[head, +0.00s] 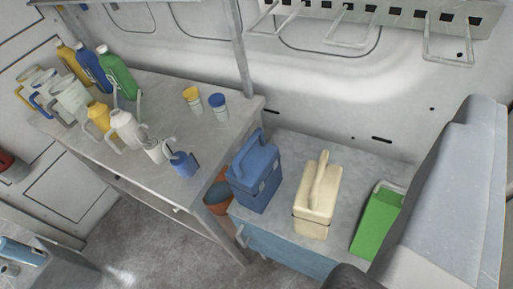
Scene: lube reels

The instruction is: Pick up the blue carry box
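The blue carry box (256,183) stands upright on the low grey bench (342,157), near its left front corner. Its blue handle arches over the top. A cream carry box (317,205) stands to its right with a gap between them. My gripper is not clearly visible in the head view, so its place relative to the box cannot be told.
A green box (377,222) sits at the bench's right beside a large grey padded shape (460,195). The taller table (179,94) at left holds several bottles, jugs and cups. A terracotta container (218,198) sits between table and bench. Wire hooks (448,42) project from the wall above.

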